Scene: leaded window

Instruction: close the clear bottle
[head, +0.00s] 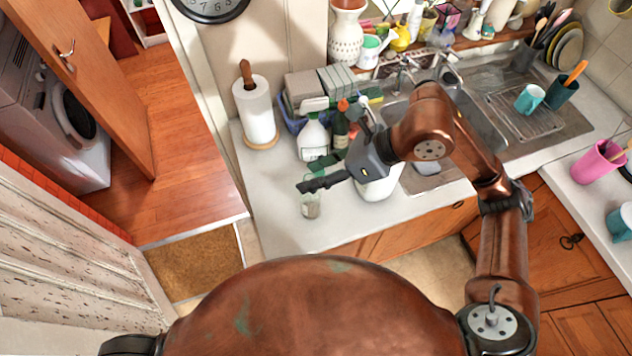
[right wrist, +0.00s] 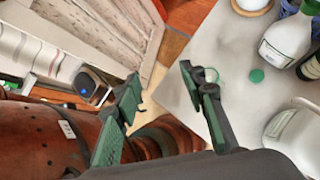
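The clear bottle (head: 311,208) stands upright near the front left edge of the counter. In the right wrist view its round rim (right wrist: 211,74) shows just beyond one finger, which hides part of it. A small round green cap (right wrist: 257,75) lies on the counter beside it in that view; I cannot make it out surely in the head view. My right gripper (head: 312,178) is over the bottle's top in the head view. In the right wrist view the right gripper (right wrist: 160,78) has its fingers apart with nothing between them. My left gripper is not in view.
A white spray bottle (head: 313,138) and a dark bottle (head: 340,130) stand behind. A white jug (head: 380,186) stands to the right, partly hidden by my arm. A paper towel roll (head: 257,110) is at the back left. The counter (head: 285,222) left of the bottle is clear.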

